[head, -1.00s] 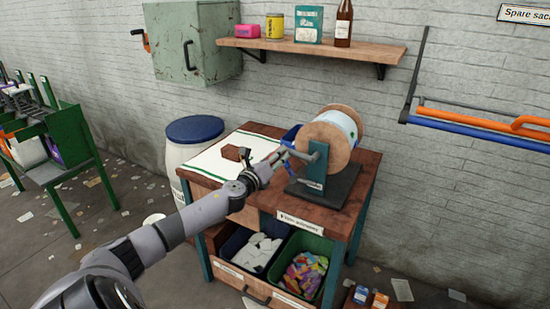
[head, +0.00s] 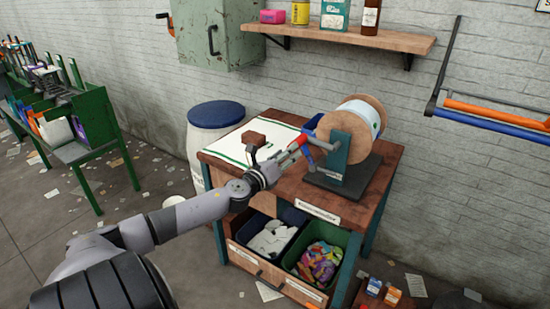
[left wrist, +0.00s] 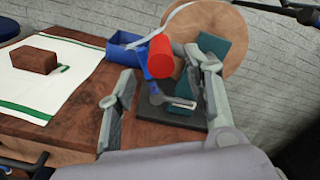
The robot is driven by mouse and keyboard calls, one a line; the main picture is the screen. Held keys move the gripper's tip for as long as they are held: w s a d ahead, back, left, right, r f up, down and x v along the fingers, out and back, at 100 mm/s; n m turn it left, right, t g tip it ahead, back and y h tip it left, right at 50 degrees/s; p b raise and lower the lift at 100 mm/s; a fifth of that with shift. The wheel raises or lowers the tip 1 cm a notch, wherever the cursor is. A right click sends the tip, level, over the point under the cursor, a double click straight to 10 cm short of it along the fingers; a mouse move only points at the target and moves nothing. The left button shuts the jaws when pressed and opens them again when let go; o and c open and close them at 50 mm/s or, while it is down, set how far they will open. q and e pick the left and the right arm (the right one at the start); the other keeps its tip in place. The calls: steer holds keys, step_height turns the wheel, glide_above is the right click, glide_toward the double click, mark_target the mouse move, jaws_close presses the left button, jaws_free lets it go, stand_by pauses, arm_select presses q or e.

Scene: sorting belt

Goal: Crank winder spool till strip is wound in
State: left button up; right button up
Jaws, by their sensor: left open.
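The winder's spool (head: 362,118) has round wooden flanges and a pale strip around its core. It stands on a dark base with a teal upright (head: 337,155). The crank's red handle (head: 298,142) points out toward the left and also shows in the left wrist view (left wrist: 160,57). My left gripper (head: 277,158) is open just in front of the handle. In the left wrist view its fingers (left wrist: 160,88) are spread wide, with the handle beyond and between them, apparently not gripped. A pale strip (left wrist: 185,14) curves off the spool there. My right gripper is not in view.
A white, green-striped cloth (head: 228,146) with a brown block (head: 254,139) lies left on the wooden bench (head: 300,190). A blue bin (left wrist: 123,52) stands behind the handle. Open bins of scraps (head: 322,240) sit below. A shelf (head: 340,36) hangs above.

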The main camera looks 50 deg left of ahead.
arm_select(q)
steer(key=shift+v, duration=2.7)
